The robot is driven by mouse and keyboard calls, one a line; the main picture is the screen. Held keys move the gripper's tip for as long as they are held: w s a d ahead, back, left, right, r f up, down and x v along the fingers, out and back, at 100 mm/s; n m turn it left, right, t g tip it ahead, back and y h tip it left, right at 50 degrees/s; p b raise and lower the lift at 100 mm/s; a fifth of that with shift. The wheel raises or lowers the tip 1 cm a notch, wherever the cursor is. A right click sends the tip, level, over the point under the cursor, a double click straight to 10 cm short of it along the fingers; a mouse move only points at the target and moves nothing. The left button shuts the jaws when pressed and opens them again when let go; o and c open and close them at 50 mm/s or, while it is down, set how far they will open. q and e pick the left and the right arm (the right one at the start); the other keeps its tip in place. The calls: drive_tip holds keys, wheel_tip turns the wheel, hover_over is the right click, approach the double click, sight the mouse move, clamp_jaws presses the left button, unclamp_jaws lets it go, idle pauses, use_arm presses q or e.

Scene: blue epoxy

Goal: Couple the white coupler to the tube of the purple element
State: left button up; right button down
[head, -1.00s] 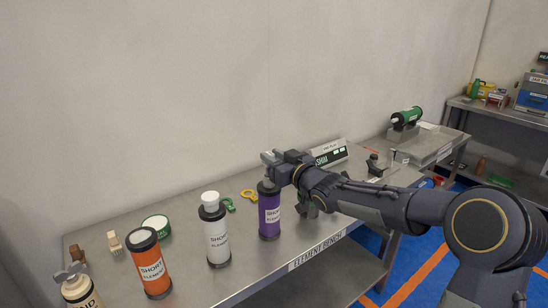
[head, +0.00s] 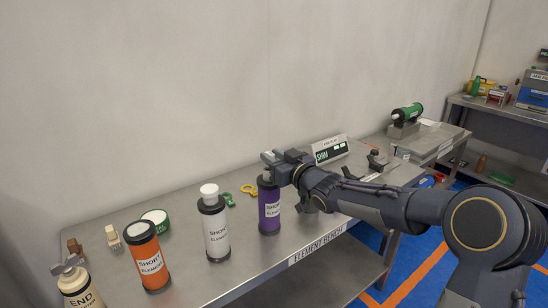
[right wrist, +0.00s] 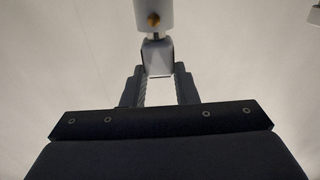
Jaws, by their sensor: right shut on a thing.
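The purple element (head: 269,211) stands upright on the bench, labelled "SHORT ELEMENT". My right gripper (head: 272,163) is at its top, coming in from the right. In the right wrist view, the right gripper (right wrist: 158,82) is shut on the grey lower part of the white coupler (right wrist: 153,20), which has a brass-coloured knob on its face. In the head view only a small pale-grey bit of the coupler (head: 268,156) shows above the element's dark top. The tube of the purple element is hidden by the gripper, so I cannot tell whether the coupler touches it. My left gripper is not in view.
A white-capped white element (head: 216,230), an orange element (head: 148,258) and a cream end adapter (head: 79,287) stand to the left on the bench. A green-white round container (head: 156,217) stands at the back left.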

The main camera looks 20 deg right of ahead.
drive_tip(key=shift+f+b, duration=0.35)
drive_tip(key=shift+f, duration=0.1)
drive_tip(key=c, duration=1.1)
unclamp_jaws()
drive_tip(key=shift+r, duration=0.1)
drive_tip(key=shift+o, duration=0.2)
drive_tip(key=shift+v, duration=2.5)
drive_tip(key=shift+s, duration=0.1)
drive_tip(key=v, duration=0.7)
drive_tip(key=shift+s, duration=0.3)
